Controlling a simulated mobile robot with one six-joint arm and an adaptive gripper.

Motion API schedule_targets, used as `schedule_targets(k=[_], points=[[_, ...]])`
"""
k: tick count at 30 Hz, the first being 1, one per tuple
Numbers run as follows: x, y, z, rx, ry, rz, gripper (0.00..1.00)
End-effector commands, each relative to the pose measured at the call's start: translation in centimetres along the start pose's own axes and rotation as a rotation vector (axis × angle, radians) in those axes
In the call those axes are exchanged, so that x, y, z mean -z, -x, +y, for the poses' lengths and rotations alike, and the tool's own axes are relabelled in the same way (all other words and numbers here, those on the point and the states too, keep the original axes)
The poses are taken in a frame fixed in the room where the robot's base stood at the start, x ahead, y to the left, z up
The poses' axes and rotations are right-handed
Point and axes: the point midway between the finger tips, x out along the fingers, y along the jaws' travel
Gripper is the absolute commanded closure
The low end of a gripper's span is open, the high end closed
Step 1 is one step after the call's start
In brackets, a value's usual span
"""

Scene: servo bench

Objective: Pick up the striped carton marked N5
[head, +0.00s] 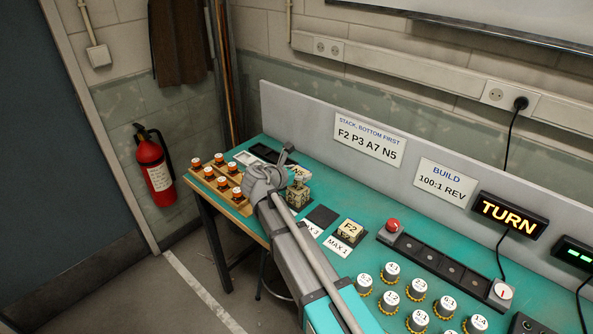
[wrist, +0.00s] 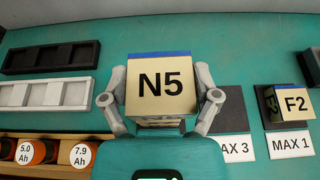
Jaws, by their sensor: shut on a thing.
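The carton marked N5 (wrist: 166,88) is pale yellow with a blue stripe along its far edge. My gripper (wrist: 160,78) is shut on it, one finger at its left side and one at its right. In the head view the N5 carton (head: 299,172) shows at the top of a pile of cartons (head: 298,195), beside the end of my arm. Its lower part and the cartons beneath it are mostly hidden in the wrist view. I cannot tell whether it touches the pile.
A carton marked F2 (head: 350,229) stands on a dark pad behind the MAX 1 label (head: 339,246). An empty dark pad (head: 322,216) lies left of it. A wooden rack (head: 237,203) of orange jars is at the left. A red button (head: 392,225) is at the right.

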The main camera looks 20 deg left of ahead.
Motion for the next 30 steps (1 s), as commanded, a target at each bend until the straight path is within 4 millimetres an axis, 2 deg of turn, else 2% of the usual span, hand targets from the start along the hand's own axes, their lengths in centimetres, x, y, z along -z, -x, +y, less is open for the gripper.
schedule_targets(k=[1, 12, 15, 21, 30], points=[[-1.0, 0.8, -0.7, 0.0, 0.0, 0.0, 0.69], [-4.3, 4.1, -3.8, 0.0, 0.0, -0.001, 0.69], [-4.6, 5.5, -6.0, -0.001, 0.0, 0.0, 0.69], [-5.3, 7.6, -9.0, 0.0, 0.0, -0.001, 0.69], [-5.7, 9.2, -11.2, 0.001, 0.0, -0.001, 0.69]])
